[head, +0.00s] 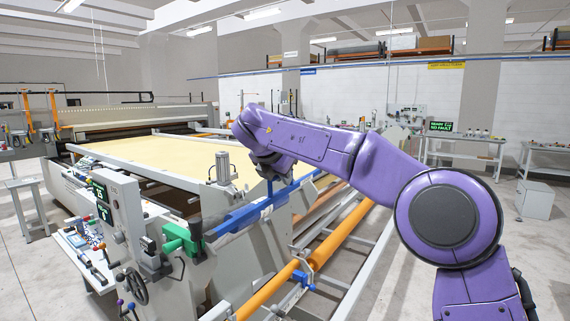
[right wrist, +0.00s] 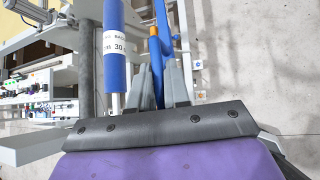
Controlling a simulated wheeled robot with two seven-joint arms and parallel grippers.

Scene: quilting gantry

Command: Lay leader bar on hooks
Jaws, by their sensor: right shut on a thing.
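A long blue bar (head: 240,218), which looks like the leader bar, lies slanted along the near right side of the quilting machine. My right gripper (head: 268,176) is over its middle part. In the right wrist view, the grey fingers (right wrist: 160,88) are shut on a narrow blue piece (right wrist: 161,62); whether it is part of the bar is unclear. I cannot clearly make out the hooks; blue brackets (head: 303,281) show by the orange roller. My left gripper is out of view.
The pale yellow quilting bed (head: 165,150) spreads behind the bar. An orange roller (head: 340,235) runs along the frame on the right. A control post with a handwheel (head: 133,286) and a green block (head: 180,237) stand at the near left.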

